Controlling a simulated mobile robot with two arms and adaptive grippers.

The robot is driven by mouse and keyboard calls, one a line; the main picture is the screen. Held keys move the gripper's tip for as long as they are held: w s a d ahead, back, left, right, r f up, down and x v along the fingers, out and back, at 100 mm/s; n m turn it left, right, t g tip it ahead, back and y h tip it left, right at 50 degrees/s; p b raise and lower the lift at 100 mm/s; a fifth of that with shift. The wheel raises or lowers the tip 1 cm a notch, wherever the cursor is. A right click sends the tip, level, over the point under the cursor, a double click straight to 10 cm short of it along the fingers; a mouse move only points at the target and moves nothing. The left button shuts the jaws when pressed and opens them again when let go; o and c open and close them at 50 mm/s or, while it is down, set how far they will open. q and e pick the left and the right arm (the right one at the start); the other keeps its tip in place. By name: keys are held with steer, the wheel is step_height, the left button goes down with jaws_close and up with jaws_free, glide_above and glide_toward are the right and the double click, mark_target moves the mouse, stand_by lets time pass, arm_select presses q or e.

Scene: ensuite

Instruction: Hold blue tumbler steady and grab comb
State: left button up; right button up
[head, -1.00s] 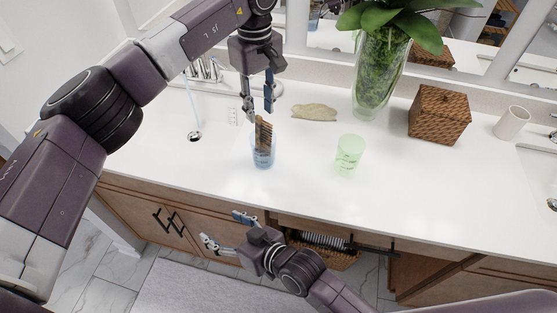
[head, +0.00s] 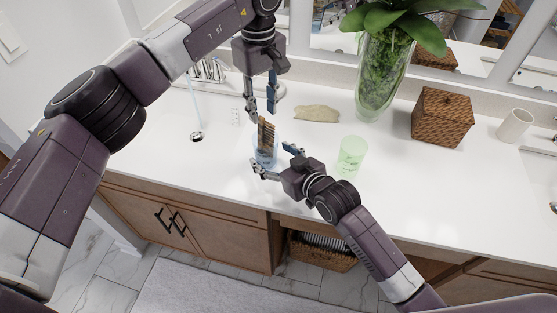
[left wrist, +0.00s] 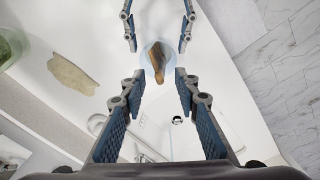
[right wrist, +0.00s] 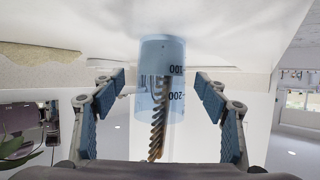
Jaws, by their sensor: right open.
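The blue tumbler (head: 265,159) stands upright on the white counter, translucent, with a brown comb (head: 266,134) leaning out of its top. My left gripper (head: 261,108) is above the comb, pointing down, open and empty. In the left wrist view, the tumbler (left wrist: 148,62) and comb (left wrist: 157,63) lie beyond its spread fingers. My right gripper (head: 276,160) is at the tumbler's near side, open, fingers spread to either side of it. In the right wrist view the tumbler (right wrist: 153,60), with dark volume marks, and comb (right wrist: 160,118) appear upside down between the fingers; contact is not visible.
A green tumbler (head: 352,156) stands right of my right gripper. A beige flat object (head: 317,114), a plant vase (head: 380,75), a woven box (head: 442,117) and a white cup (head: 515,125) are farther back and right. A sink with a faucet (head: 208,68) is at the left.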

mark_target(271, 156)
steer(key=shift+x, duration=1.7)
